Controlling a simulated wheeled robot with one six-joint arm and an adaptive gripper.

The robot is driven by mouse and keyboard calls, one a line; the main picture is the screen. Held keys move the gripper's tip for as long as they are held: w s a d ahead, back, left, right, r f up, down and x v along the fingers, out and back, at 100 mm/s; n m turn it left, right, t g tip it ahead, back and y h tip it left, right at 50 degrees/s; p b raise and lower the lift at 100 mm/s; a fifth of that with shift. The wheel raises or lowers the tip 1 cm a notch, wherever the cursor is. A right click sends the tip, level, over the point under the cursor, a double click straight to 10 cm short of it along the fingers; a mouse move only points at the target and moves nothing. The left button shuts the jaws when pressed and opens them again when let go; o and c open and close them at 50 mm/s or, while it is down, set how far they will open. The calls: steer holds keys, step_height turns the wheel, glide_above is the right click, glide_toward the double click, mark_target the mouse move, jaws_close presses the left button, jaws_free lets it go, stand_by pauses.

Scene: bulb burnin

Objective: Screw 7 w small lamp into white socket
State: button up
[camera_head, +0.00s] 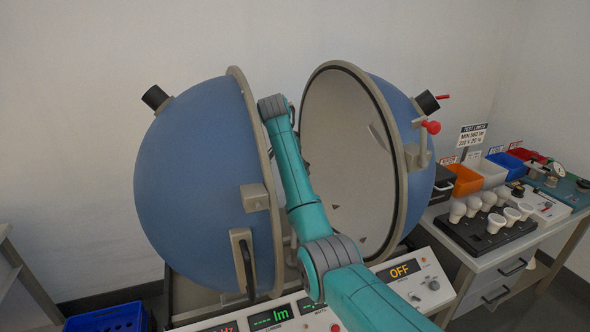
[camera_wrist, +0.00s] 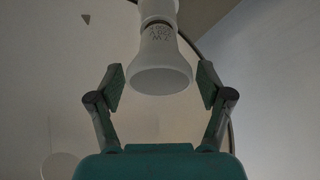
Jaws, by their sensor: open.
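In the wrist view a white lamp (camera_wrist: 160,62) hangs with its wide face down, its neck up at a white socket (camera_wrist: 158,9). Small print shows on its side. My gripper (camera_wrist: 160,88) is open, one finger on each side of the lamp, with gaps between the fingers and the lamp. In the head view my arm reaches between the two halves of the blue sphere, and the gripper, lamp and socket are hidden there. Whether the lamp's thread is fully in the socket cannot be told.
The open sphere has a left half (camera_head: 195,170) and a right half (camera_head: 345,160) close around my arm. A control panel (camera_head: 405,280) showing OFF lies in front. On the right bench, several white lamps stand in a black rack (camera_head: 475,238), near an orange bin (camera_head: 465,180).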

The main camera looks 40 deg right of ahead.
steer(key=n+t, duration=0.1)
steer(key=n, duration=0.2)
steer(key=n+t+y, duration=0.1)
steer(key=n, duration=0.3)
steer(key=shift+w+y, duration=0.15)
steer(key=shift+y, duration=0.15)
steer(key=n+t+y, duration=0.1)
steer(key=n, duration=0.2)
steer(key=shift+w+n, duration=0.1)
steer(key=shift+n, duration=0.3)
steer(key=n+y, duration=0.1)
steer(key=n, duration=0.3)
steer(key=shift+w+a+y, duration=0.15)
steer(key=shift+a+y, duration=0.05)
steer(key=shift+y, duration=0.2)
